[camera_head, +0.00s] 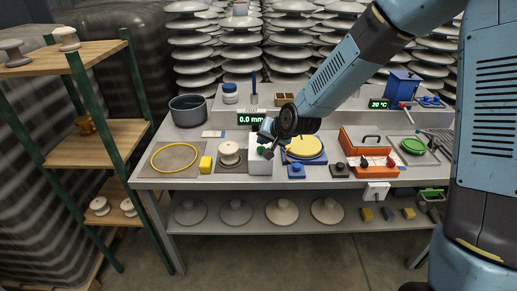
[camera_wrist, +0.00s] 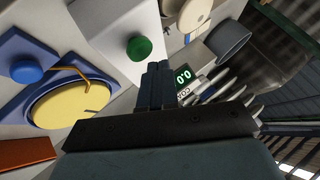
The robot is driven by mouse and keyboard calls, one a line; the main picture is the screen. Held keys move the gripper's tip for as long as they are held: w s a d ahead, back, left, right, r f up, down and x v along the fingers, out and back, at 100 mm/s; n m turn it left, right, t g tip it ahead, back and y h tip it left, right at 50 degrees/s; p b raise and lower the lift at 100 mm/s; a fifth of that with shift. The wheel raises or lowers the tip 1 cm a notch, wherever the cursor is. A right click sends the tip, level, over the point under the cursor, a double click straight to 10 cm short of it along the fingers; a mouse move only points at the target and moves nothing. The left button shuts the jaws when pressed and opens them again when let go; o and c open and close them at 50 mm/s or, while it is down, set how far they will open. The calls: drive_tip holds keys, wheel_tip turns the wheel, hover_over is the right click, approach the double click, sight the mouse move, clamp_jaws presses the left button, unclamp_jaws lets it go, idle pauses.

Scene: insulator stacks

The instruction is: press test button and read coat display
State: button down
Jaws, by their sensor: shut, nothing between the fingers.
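The coat display (camera_head: 250,119) is a small black panel with green digits at the back of the bench, reading 0.0 mm. It also shows, turned, in the wrist view (camera_wrist: 184,75). A round green button (camera_wrist: 138,47) sits on a white box (camera_wrist: 118,20); the box also shows in the head view (camera_head: 260,168). I cannot read a label on the button. My gripper (camera_wrist: 158,68) is shut and empty, and its fingertips appear beside the green button, apart from it in the picture. In the head view my gripper (camera_head: 267,148) hangs over the white box, partly hiding it.
An orange case (camera_head: 364,147) is farther right.

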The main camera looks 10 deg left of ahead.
sight(263, 149)
drive_tip(key=shift+f, duration=0.15)
idle(0.5)
drive_tip(key=shift+f, duration=0.25)
drive_tip(key=shift+f, duration=0.7)
idle(1.1)
drive_tip(key=shift+r, duration=1.15)
drive_tip(key=shift+r, duration=2.5)
